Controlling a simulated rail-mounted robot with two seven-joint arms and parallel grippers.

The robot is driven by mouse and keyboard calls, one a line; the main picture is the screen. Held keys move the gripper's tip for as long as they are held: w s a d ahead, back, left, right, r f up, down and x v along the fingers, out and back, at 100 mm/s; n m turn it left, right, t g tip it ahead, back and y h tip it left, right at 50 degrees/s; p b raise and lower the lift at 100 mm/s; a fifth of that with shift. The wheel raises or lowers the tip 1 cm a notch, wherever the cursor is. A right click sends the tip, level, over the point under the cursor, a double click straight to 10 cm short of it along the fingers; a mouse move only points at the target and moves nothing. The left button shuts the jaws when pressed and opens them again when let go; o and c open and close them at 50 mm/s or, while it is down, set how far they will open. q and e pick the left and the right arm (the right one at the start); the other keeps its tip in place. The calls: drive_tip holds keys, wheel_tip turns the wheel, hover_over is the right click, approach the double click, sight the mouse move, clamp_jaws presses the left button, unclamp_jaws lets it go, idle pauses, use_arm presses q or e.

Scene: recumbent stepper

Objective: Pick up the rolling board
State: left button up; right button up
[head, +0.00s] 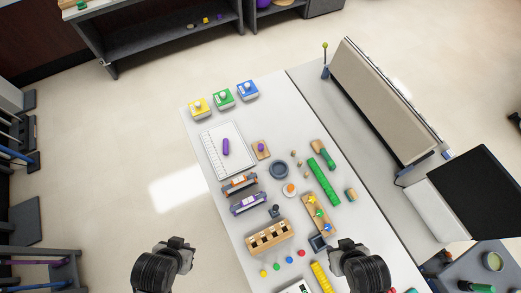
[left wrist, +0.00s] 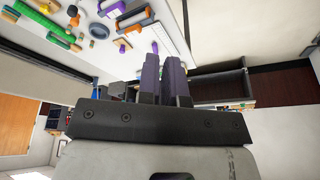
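A flat white board (head: 213,158) with ruled marks along its left edge lies on the left part of the table; it looks like the rolling board. A purple cylinder (head: 226,146) lies on it. The board also shows near the top of the left wrist view (left wrist: 172,30). My left gripper (head: 180,243) is off the table's left side, well apart from the board. In the left wrist view its two fingers (left wrist: 165,75) are close together with nothing visible between them. My right gripper (head: 346,246) is over the table's near right part; its finger gap is unclear.
Yellow, green and blue boxes (head: 223,98) stand beyond the board. To its right are a wooden block with a purple piece (head: 260,149), a dark ring (head: 279,169) and green cylinders (head: 323,180). Orange and purple holders (head: 240,183) sit just nearer. The floor left of the table is clear.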

use_arm(q)
drive_tip(key=o, duration=1)
drive_tip(key=shift+w+d, duration=0.1)
